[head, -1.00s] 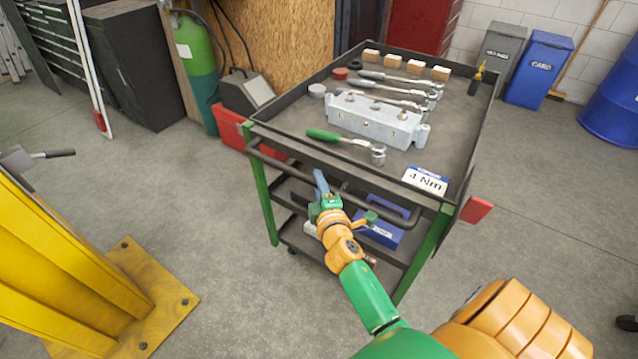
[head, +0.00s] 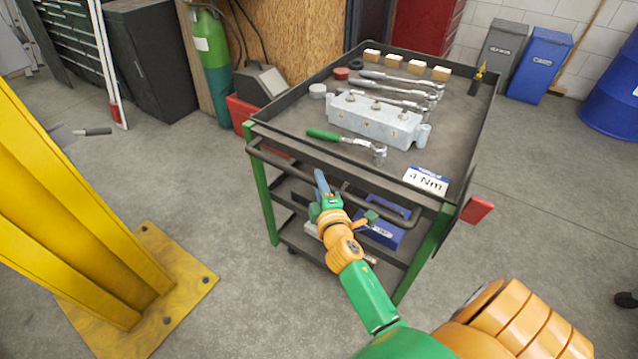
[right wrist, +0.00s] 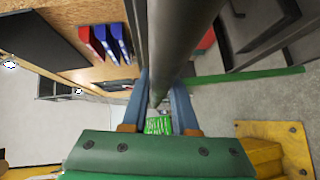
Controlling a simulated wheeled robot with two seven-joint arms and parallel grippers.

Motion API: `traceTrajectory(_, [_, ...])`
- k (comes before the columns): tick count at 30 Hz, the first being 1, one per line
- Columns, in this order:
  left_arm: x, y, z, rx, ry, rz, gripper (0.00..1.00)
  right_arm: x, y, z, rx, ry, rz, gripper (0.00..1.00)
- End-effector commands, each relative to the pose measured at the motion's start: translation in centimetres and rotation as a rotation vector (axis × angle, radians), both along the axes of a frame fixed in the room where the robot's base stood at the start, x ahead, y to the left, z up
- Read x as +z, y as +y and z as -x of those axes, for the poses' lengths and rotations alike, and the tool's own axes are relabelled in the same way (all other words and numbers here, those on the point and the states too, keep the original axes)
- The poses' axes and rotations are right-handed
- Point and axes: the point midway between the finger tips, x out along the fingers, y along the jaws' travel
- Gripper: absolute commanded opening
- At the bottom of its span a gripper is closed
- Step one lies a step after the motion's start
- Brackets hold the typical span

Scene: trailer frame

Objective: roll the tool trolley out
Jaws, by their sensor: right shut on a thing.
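The tool trolley (head: 455,120) has a dark grey top tray, green legs and lower shelves, and fills the middle of the head view. Its dark push handle (head: 278,164) runs along the near side. My right gripper (head: 321,184) is shut on this handle, and my arm reaches to it from the lower right. In the right wrist view, the blue fingers (right wrist: 160,98) lie on both sides of the dark handle bar (right wrist: 190,40). My left gripper is not in view.
A grey metal block (head: 375,119), ratchets, wooden blocks and a "4 Nm" sign (head: 426,180) sit on the tray. A yellow post (head: 75,215) with a bolted base stands at left. A green cylinder (head: 215,75) and red box are behind the trolley.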

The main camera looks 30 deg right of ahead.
Motion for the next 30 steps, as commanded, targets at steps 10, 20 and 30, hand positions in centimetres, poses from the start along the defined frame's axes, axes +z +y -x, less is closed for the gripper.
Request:
traceTrajectory(10, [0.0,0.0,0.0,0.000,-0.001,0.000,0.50,0.1,0.0,0.0,0.001,-0.002,-0.002,0.00])
traceTrajectory(20, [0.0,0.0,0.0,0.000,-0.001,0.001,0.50,0.1,0.0,0.0,0.001,-0.002,-0.002,0.57])
traceTrajectory(30, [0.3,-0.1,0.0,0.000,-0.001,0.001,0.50,0.4,1.5,3.5,0.002,0.000,-0.005,0.57])
